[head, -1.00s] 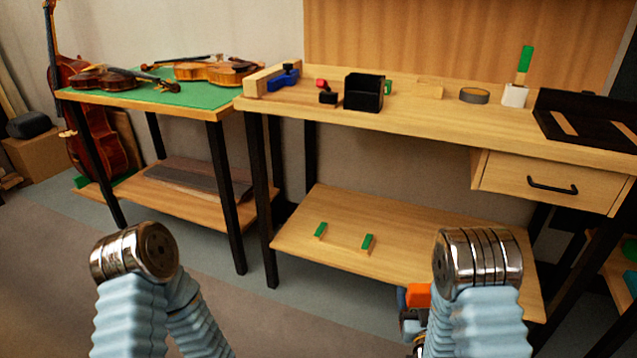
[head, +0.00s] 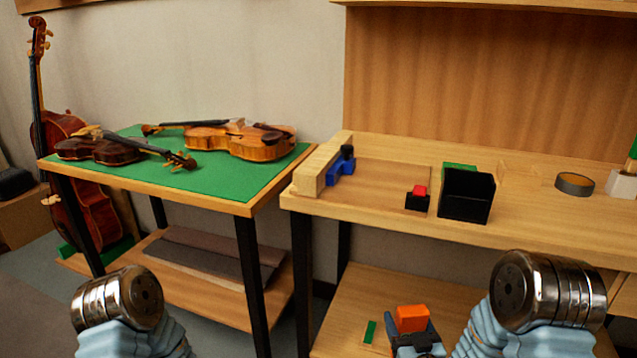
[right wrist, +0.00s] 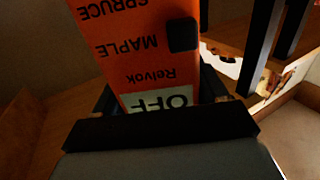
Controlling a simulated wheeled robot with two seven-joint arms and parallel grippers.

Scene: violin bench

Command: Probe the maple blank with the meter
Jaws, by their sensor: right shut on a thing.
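The meter (head: 412,318) is an orange block low in the head view. My right gripper (head: 416,341) is shut on it, in front of the bench and below its top. In the right wrist view the meter (right wrist: 135,45) fills the middle, with upside-down words SPRUCE, MAPLE and Relvok, a display reading OFF and a black button. No label marks the maple blank; a pale wood block (head: 320,171) and a flat brown board (head: 385,180) lie at the bench's left end, and I cannot tell which it is. My left gripper is out of view; only its arm shows.
Blue clamp-like pieces (head: 341,170), a small black-and-red item (head: 417,198), an open black box (head: 466,195) and a tape roll (head: 574,184) sit on the bench (head: 540,228). The green-topped table (head: 215,170) at left holds violins. The lower shelf (head: 352,310) is below my meter.

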